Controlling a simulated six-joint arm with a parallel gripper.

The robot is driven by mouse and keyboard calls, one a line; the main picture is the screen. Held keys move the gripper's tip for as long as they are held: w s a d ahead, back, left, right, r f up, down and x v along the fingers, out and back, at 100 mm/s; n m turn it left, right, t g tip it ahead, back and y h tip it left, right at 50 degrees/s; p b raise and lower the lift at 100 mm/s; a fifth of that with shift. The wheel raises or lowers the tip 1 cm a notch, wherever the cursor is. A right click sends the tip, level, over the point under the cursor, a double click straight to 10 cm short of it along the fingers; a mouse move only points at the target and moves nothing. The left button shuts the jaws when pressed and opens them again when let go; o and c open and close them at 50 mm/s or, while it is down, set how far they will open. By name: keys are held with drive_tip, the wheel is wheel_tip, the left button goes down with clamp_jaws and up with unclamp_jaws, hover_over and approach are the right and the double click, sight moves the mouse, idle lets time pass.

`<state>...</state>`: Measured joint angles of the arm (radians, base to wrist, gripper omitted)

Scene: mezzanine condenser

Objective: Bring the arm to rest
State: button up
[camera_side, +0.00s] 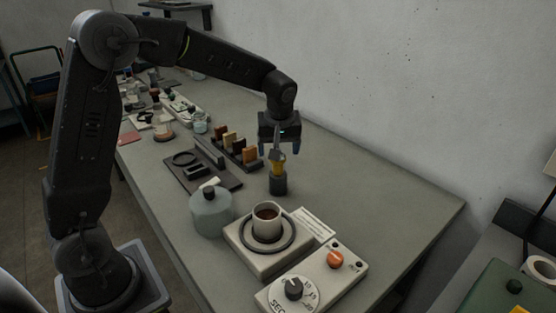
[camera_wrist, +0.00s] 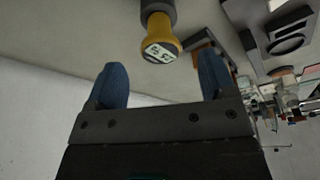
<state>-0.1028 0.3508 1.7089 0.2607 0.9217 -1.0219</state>
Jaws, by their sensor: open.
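My gripper (camera_side: 281,148) hangs from the bent arm over the table, its fingers pointing down. In the wrist view its two blue fingertips (camera_wrist: 162,85) stand wide apart with nothing between them. A yellow-collared tool with a small marked end face (camera_wrist: 160,48) shows just beyond the fingertips. In the side view this yellow piece (camera_side: 277,168) stands upright in a dark cylindrical holder (camera_side: 278,185), just below my gripper. The gripper appears apart from it.
A cup of dark liquid (camera_side: 267,218) sits on a pale block with a ring. A grey lidded jar (camera_side: 211,211) and a dial box (camera_side: 312,281) stand near it. A rack of coloured blocks (camera_side: 235,150) is left of my gripper. The table's right side is clear.

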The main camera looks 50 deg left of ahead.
drive_tip(key=v, duration=0.7)
drive_tip(key=s+d+r+m+t+h, duration=0.1)
drive_tip(key=s+d+r+m, duration=0.15)
drive_tip(key=s, duration=0.45)
drive_tip(key=s+d+r+m+t, duration=0.1)
drive_tip(key=s+d+r+m, duration=0.15)
drive_tip(key=s, duration=0.35)
drive_tip(key=s+d+f+m+t+h, duration=0.1)
drive_tip(key=s+f+m, duration=0.2)
drive_tip(key=s+m, duration=0.3)
drive_tip(key=s, duration=0.5)
drive_tip(key=shift+d+f+t+h, duration=0.2)
drive_tip(key=shift+d+t+h, duration=0.1)
drive_tip(key=shift+d+t, duration=0.1)
